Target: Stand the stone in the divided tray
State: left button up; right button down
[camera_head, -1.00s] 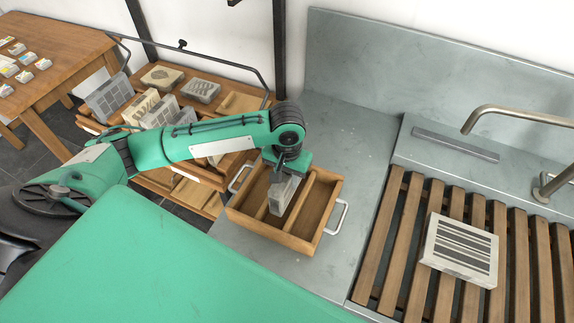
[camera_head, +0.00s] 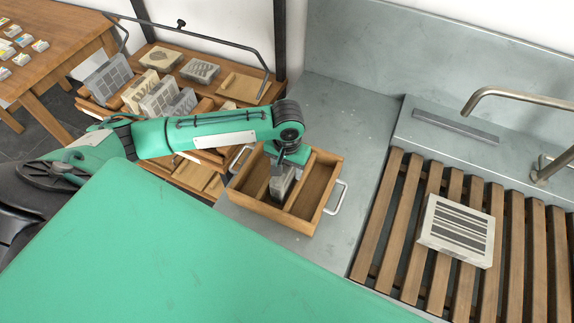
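A grey stone (camera_head: 281,187) is in the wooden divided tray (camera_head: 270,210), standing on edge in the middle compartment as far as I can see. The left gripper (camera_head: 287,165) points down over the tray at the stone's top; its fingers are mostly hidden by the wrist, so I cannot tell whether they still hold the stone. The tray sits on the grey metal counter and has metal handles at both ends. Another stone with dark stripes (camera_head: 458,231) lies flat on the wooden slats at the right. My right gripper is not in view.
A wooden cart (camera_head: 240,84) with several stones stands behind my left arm. A metal tap (camera_head: 515,97) reaches over the slatted rack (camera_head: 390,215). A flat metal bar (camera_head: 455,126) lies behind the rack. The counter (camera_head: 345,130) behind the tray is clear.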

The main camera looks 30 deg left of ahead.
pick_arm(q)
jog(key=shift+r, duration=0.2)
notch_tip(320, 180, up, 11)
jog(key=shift+r+b, duration=0.15)
jog(key=shift+b, duration=0.85)
jog(key=shift+r, duration=0.3)
jog(key=shift+s+f, duration=0.1)
